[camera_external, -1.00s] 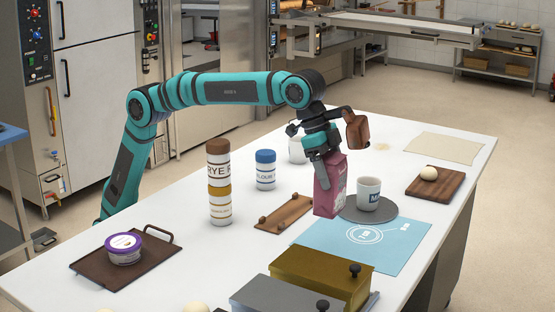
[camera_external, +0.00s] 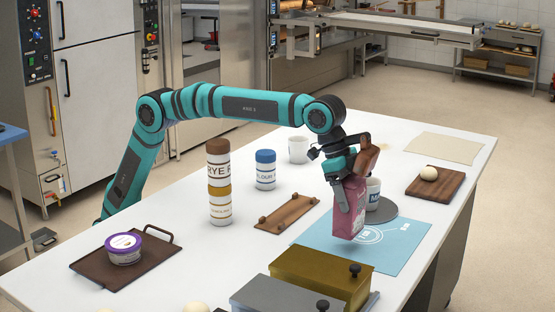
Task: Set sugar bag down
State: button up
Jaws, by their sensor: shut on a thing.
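The sugar bag (camera_external: 347,215) is a pink-red upright packet. My gripper (camera_external: 346,192) is shut on it from above, with one grey finger visible on its near side. The bag is over the far part of the light blue mat (camera_external: 395,255), in front of a dark round plate (camera_external: 386,212). I cannot tell whether its bottom touches the mat.
A gold lidded box (camera_external: 320,278) and a grey lidded box (camera_external: 275,297) stand at the front. A wooden board with knobs (camera_external: 288,213) lies to the left. A dough ball (camera_external: 429,173) sits on a board to the right. The mat's right part is clear.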

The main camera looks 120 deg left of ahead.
jog(key=shift+f, duration=1.95)
jog(key=o, duration=1.8)
jog(key=shift+f, duration=0.15)
jog(key=v, duration=1.2)
